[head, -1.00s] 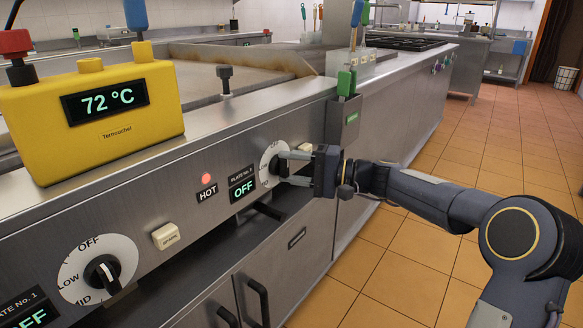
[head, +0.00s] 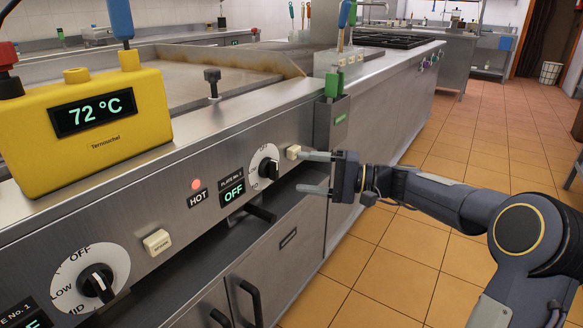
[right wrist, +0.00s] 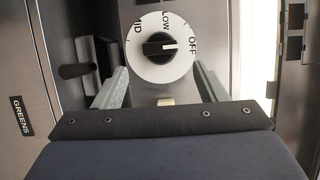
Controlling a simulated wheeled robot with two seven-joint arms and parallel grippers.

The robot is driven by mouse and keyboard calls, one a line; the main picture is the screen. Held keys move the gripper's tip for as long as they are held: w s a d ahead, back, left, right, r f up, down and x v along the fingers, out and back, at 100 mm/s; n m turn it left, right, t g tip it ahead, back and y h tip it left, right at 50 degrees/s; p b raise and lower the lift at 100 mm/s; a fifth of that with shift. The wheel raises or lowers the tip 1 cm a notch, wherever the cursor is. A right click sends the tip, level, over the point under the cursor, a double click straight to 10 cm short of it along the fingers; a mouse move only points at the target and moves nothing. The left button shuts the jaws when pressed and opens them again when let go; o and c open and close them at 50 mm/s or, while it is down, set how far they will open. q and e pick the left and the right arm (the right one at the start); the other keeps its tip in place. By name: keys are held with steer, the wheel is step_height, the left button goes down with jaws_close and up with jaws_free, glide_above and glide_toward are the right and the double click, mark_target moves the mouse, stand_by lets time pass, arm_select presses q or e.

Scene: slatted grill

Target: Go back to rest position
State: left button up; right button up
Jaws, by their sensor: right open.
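My right gripper (head: 315,173) is open and empty, in front of the grill panel in the head view. Its two fingers point left towards the panel, apart from the plate no. 2 knob (head: 264,167). In the right wrist view this knob (right wrist: 160,48) shows beyond and between the open fingers (right wrist: 160,90), with its white dial reading OFF, LOW and MID. The display (head: 233,190) beside it reads OFF. My left gripper is not in view.
The yellow thermometer box (head: 95,125) reading 72 °C stands on the grill ledge at left. The plate no. 1 knob (head: 98,284) is at lower left. A red HOT light (head: 196,184) is lit. A green-topped holder (head: 333,85) hangs near my gripper. Tiled floor (head: 400,245) is open at right.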

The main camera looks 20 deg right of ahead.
steer(key=shift+s+d, duration=0.35)
steer(key=shift+d, duration=0.2)
steer(key=s+a+f+n+g+h, duration=0.1)
steer(key=s+a+f+g+h, duration=0.15)
steer(key=s, duration=0.55)
steer(key=s+a+f+n+g+h, duration=0.1)
steer(key=s+a+h, duration=0.1)
steer(key=s+a, duration=0.35)
steer(key=s+d+f+n+h, duration=0.15)
steer(key=s+f+h, duration=0.35)
steer(key=s, duration=0.5)
steer(key=s+d+f+n+h, duration=0.1)
steer(key=s+d+f+h, duration=0.15)
steer(key=s+f, duration=0.5)
step_height(320, 180, up, 35)
steer(key=s+p, duration=0.1)
steer(key=p, duration=3.3)
steer(key=shift+s+r, duration=0.15)
steer(key=shift+s, duration=0.15)
